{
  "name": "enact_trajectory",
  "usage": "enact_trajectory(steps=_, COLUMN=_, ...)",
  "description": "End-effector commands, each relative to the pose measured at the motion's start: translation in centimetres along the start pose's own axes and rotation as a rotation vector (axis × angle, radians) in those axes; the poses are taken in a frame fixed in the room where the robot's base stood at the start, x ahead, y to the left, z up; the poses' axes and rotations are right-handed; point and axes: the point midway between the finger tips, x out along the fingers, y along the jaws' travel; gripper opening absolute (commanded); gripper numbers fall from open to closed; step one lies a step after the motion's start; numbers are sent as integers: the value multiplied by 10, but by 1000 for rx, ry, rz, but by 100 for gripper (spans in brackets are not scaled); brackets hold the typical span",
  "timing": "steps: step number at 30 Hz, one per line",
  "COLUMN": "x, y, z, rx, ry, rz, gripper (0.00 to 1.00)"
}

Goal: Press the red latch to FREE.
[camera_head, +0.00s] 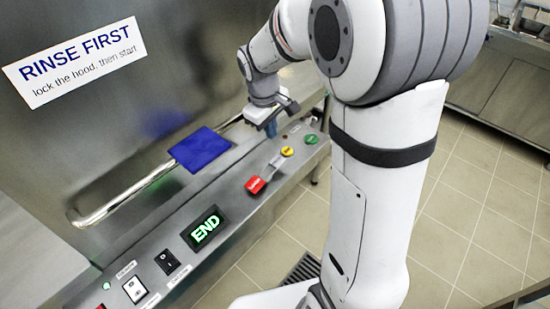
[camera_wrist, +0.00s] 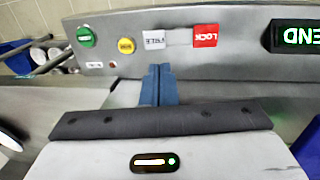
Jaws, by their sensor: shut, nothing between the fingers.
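The red latch (camera_head: 255,185) sits on the sloped steel control panel, between the green END display and the yellow button. In the wrist view the red piece (camera_wrist: 205,36) reads LOCK. A white piece (camera_wrist: 154,39) beside it, with lettering that seems to read FREE, lies toward the yellow button, with a bare grey stretch between them. My gripper (camera_head: 271,129) is over the panel's far part, beyond the red latch and near the yellow button. Its blue fingers (camera_wrist: 159,70) are shut together and empty, below the white piece in the wrist view. I cannot tell whether they touch the panel.
The END display (camera_head: 203,228), yellow button (camera_head: 287,151) and green button (camera_head: 311,139) share the panel. A black switch (camera_head: 168,262) and a white switch (camera_head: 134,289) sit nearer. A long handrail (camera_head: 130,196) and a blue plate (camera_head: 200,148) lie behind. Tiled floor is clear at right.

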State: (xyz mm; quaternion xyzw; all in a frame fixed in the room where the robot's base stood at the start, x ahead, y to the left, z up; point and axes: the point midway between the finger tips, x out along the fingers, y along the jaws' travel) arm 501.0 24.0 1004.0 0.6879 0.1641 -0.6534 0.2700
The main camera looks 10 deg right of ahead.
Motion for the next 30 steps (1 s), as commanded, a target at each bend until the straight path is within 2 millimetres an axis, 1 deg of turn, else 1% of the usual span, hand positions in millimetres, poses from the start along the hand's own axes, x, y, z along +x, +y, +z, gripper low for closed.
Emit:
enact_trajectory(steps=5, x=24, y=-1, z=1, rx=-1, ry=-5, rz=-2, gripper=0)
enact_trajectory(steps=12, x=76, y=-1, z=1, rx=0, ry=-6, rz=-3, gripper=0)
enact_trajectory(steps=18, x=112, y=-1, z=1, rx=0, ry=-4, rz=-3, gripper=0)
enact_trajectory(steps=21, x=125, y=-1, z=1, rx=-1, ry=-3, rz=-3, gripper=0)
enact_trajectory(steps=24, x=133, y=-1, z=0, rx=-1, ry=-1, rz=-2, gripper=0)
enact_trajectory(steps=30, x=137, y=-1, z=0, rx=-1, ry=0, rz=-1, gripper=0)
